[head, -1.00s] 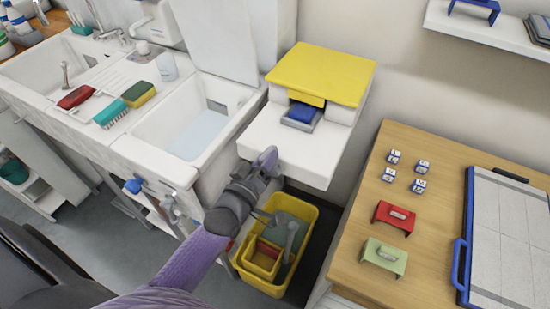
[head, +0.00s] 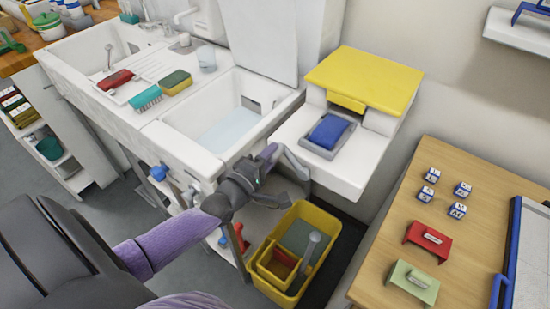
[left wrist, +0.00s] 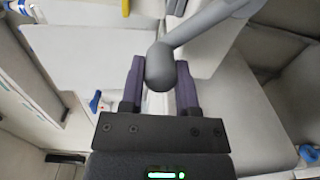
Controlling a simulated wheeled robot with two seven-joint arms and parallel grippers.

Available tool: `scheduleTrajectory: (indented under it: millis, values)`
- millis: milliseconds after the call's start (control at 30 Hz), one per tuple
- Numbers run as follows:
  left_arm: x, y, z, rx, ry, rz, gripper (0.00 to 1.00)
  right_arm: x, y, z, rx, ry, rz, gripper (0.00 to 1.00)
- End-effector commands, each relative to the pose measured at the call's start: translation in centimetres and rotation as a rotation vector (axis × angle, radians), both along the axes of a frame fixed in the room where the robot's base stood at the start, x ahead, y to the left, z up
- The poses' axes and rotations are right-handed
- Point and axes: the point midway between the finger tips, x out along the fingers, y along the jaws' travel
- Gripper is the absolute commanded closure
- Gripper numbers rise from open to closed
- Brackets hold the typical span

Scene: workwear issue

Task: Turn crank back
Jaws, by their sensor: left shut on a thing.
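The machine (head: 365,75) is a white unit with a yellow lid, right of the sink. A blue packet (head: 330,130) lies in a grey tray on its front ledge. The grey crank (head: 297,163) is at the ledge's front left side. My left gripper (head: 268,155) is at the crank's end. In the left wrist view, the crank's round grey knob (left wrist: 160,66) sits between the gripper's two dark fingers (left wrist: 160,90), and the grey crank arm runs up to the right. The left gripper is shut on the knob. My right gripper is out of view.
A yellow bucket (head: 262,262) stands on the floor below the gripper. The white sink (head: 165,135) is to the left, with brushes and a sponge on its drainer. A wooden table (head: 455,200) with small blocks and red and green pieces is at the right.

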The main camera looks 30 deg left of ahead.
Motion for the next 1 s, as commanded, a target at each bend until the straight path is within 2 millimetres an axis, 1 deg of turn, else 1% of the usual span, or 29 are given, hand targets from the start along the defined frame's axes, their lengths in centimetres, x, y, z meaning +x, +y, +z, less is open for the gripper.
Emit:
scheduleTrajectory:
  millis: [33,300,833,867,900,967,1000]
  values:
    - [-0.02,0.11,-0.44,0.006,0.004,-0.001,1.00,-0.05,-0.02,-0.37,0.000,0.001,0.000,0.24]
    - [-0.05,0.40,-0.98,0.009,0.006,-0.001,1.00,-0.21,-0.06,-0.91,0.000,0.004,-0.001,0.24]
    - [-0.11,0.37,-1.21,0.011,0.010,-0.004,1.00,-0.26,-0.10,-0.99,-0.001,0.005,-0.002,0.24]
    - [-0.11,0.37,-1.22,0.011,0.010,-0.004,0.58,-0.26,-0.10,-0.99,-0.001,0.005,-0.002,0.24]
    - [-0.11,0.36,-1.23,0.011,0.011,-0.004,0.50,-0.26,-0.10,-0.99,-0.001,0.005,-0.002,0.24]
    - [-0.10,0.37,-1.19,0.010,0.010,-0.004,0.37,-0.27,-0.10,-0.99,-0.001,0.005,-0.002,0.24]
    - [-0.09,0.38,-1.15,0.010,0.009,-0.003,0.29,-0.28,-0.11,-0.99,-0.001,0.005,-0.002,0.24]
